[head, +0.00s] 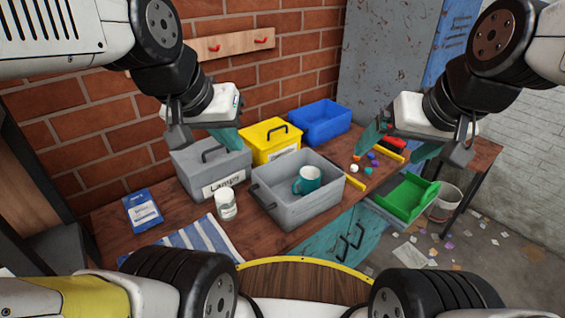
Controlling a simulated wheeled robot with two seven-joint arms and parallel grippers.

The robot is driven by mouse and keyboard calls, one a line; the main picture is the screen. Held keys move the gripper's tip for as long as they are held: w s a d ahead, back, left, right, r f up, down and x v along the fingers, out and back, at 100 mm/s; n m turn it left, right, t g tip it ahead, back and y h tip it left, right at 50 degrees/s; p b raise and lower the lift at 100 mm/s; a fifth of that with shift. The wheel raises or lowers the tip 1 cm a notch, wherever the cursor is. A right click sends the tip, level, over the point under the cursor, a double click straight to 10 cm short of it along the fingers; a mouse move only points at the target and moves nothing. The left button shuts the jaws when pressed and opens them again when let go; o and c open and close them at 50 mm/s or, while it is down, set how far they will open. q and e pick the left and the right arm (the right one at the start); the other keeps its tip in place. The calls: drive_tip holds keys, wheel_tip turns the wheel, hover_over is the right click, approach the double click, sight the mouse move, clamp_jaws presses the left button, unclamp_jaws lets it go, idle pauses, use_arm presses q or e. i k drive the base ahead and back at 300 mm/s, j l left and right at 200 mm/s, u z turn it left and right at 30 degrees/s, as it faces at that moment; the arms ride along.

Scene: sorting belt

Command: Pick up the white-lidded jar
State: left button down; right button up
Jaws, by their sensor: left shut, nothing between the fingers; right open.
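My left gripper (229,142) is shut and empty, in front of the wall and over the back of the Lamps box. It is well above and behind the jar and apart from it. My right gripper (395,150) is open and empty over the right part of the table, far from the jar.
The open grey bin (304,212) holds a teal mug (307,180). The Lamps box (212,170), a yellow box (270,141) and a blue bin (320,121) line the back. A blue packet (142,210) and striped cloth (198,240) lie left of the jar. A green tray (408,198) is at right.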

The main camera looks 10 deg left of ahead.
sight(228, 211)
drive_tip(key=j+u, duration=0.15)
drive_tip(key=u, duration=0.6)
drive_tip(key=k+j, duration=0.05)
